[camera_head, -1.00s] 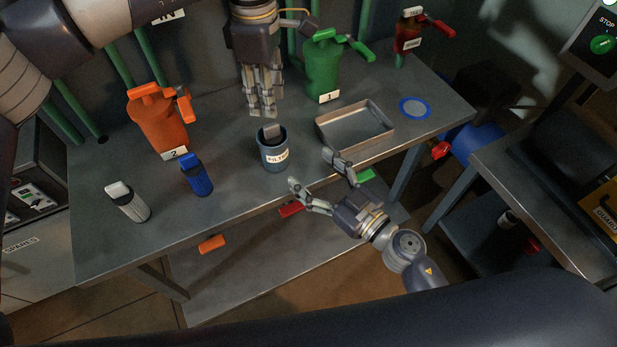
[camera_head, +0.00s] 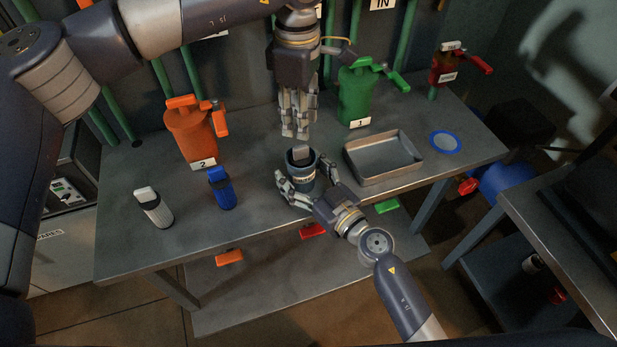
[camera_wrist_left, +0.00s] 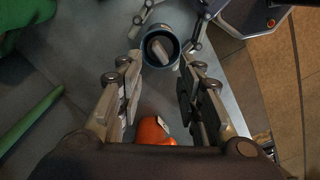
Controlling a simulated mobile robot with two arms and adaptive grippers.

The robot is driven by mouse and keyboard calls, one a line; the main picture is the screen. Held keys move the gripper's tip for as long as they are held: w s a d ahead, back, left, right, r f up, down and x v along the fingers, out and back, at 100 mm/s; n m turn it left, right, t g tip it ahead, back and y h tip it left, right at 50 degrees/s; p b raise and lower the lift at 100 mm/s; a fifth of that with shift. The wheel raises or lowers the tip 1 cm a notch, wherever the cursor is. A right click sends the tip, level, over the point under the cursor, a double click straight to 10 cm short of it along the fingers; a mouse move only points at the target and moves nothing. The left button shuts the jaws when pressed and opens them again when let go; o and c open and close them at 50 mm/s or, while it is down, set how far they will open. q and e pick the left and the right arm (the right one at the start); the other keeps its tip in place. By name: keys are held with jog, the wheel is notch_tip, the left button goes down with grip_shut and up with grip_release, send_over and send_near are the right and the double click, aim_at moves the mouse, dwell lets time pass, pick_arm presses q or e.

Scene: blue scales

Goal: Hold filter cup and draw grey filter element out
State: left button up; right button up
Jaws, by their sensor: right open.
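The dark blue filter cup (camera_head: 308,184) stands upright on the bench, its label partly covered. The grey filter element (camera_head: 301,152) sticks up out of its mouth. In the left wrist view the cup (camera_wrist_left: 174,38) is seen from above, with the element (camera_wrist_left: 157,48) inside. My right gripper (camera_head: 304,177) is open, one finger on each side of the cup; whether they touch it I cannot tell. My left gripper (camera_head: 297,132) points down just above and behind the element. Its fingers (camera_wrist_left: 160,75) are apart and empty in the left wrist view.
An open metal tray (camera_head: 385,158) lies right of the cup, with a blue-rimmed disc (camera_head: 445,142) beyond. Orange (camera_head: 190,135) and green (camera_head: 357,97) canisters stand behind. The bench front is clear.

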jog(key=shift+c, duration=0.6)
jog(key=c, duration=1.1)
